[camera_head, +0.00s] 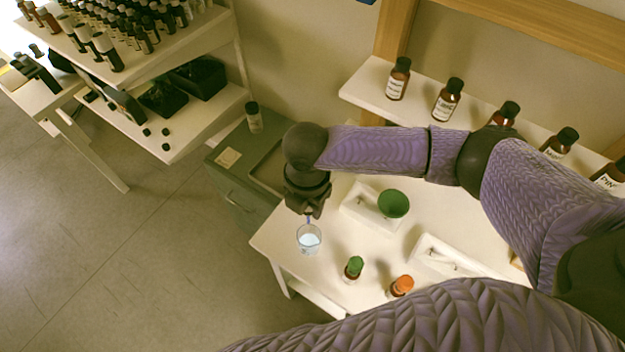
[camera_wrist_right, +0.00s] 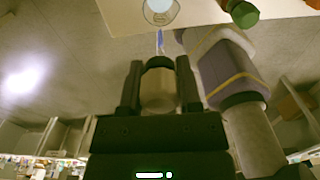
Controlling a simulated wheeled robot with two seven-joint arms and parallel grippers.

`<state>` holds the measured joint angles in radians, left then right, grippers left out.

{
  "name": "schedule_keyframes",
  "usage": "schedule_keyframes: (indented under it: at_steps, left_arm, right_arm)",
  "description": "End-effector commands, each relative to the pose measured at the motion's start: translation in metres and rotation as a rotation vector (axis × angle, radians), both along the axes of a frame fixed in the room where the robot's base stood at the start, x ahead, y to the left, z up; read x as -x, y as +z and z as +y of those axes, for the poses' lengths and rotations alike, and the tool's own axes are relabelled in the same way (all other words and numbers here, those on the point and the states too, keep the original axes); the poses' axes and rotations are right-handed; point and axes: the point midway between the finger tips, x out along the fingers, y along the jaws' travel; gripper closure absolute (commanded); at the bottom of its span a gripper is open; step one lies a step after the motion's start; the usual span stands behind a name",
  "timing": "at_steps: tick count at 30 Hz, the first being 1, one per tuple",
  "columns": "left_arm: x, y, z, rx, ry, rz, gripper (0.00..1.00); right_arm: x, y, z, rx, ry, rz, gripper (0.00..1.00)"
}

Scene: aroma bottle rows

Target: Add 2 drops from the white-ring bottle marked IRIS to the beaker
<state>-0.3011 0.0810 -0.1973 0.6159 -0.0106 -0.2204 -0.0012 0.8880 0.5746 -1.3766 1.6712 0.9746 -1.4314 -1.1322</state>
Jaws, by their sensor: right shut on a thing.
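My right gripper (camera_head: 308,208) hangs just above the beaker (camera_head: 309,240), which stands near the left corner of the white table. In the right wrist view the gripper (camera_wrist_right: 160,75) is shut on the pale bulb (camera_wrist_right: 158,90) of a dropper. Its thin blue-tinted tube (camera_wrist_right: 160,42) points toward the beaker (camera_wrist_right: 160,8), and I cannot tell whether its tip is inside the rim. The beaker holds pale bluish liquid. No bottle is readable as IRIS, and no white ring can be made out. My left gripper is not in view.
Brown bottles line the white back shelf (camera_head: 362,92). A dark-capped bottle (camera_head: 254,118) stands on the grey cabinet.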

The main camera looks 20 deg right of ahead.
Motion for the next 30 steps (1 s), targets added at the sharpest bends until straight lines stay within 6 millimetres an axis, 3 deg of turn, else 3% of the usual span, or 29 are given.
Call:
schedule_keyframes:
  at_steps: [15,24,30]
  left_arm:
    - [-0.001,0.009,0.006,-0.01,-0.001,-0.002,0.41]
    - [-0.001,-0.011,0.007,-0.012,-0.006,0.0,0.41]
    - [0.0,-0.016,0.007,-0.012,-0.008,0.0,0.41]
  right_arm:
    - [0.0,0.001,0.0,0.001,0.022,0.0,0.71]
    - [0.0,-0.031,0.0,0.001,0.021,0.0,0.71]
    - [0.0,-0.04,0.0,0.0,0.021,-0.001,0.71]
